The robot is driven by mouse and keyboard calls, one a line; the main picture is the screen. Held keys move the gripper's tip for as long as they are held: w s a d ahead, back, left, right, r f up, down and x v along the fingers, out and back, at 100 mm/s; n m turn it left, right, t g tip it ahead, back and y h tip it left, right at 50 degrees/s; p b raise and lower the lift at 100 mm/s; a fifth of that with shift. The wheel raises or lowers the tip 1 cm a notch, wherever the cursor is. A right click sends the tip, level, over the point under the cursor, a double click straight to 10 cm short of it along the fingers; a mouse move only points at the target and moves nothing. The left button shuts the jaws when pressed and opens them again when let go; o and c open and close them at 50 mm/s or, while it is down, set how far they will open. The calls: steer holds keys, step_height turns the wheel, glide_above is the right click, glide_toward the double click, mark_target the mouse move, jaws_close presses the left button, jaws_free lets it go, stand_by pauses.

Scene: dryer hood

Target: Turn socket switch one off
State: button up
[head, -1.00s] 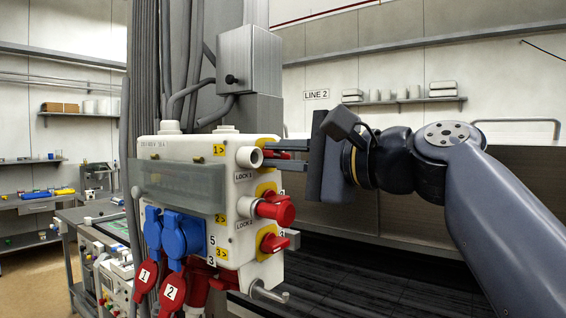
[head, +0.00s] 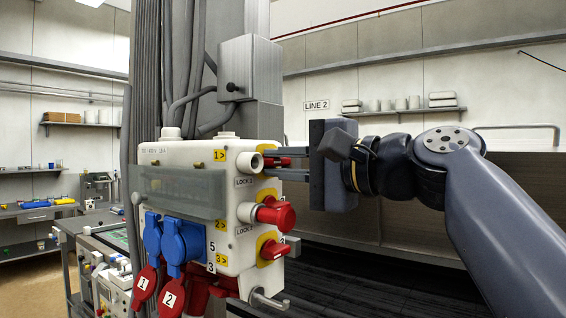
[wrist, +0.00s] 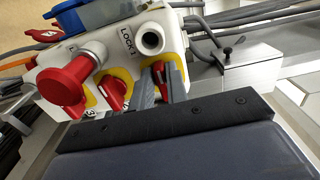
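The white socket box (head: 185,165) carries red rotary switches on yellow plates on its right side. Switch one (head: 280,162) is the top one, beside the "1" label and the LOCK 1 cylinder. Its red handle shows in the wrist view (wrist: 160,76), where it looks roughly in line with the fingers. My gripper (head: 272,162) reaches in from the right with its two fingers around this handle, one on each side. The fingers (wrist: 162,84) stand apart; whether they touch the handle is unclear. Switch two's handle (wrist: 113,92) is left of them in the wrist view.
A projecting red plug or cap (head: 277,213) and switch three (head: 273,248) sit below on the same side. Blue sockets (head: 182,240) and red plugs hang at the front. A grey junction box (head: 250,68) with conduits stands above.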

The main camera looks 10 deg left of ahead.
steer(key=o, duration=0.4)
steer(key=shift+c, duration=0.2)
steer(key=shift+d, duration=0.1)
steer(key=b+v, duration=0.2)
steer(key=v, duration=0.8)
steer(key=shift+s+d, duration=0.2)
steer(key=shift+d, duration=0.05)
steer(key=shift+p+x, duration=1)
steer(key=shift+x, duration=4.4)
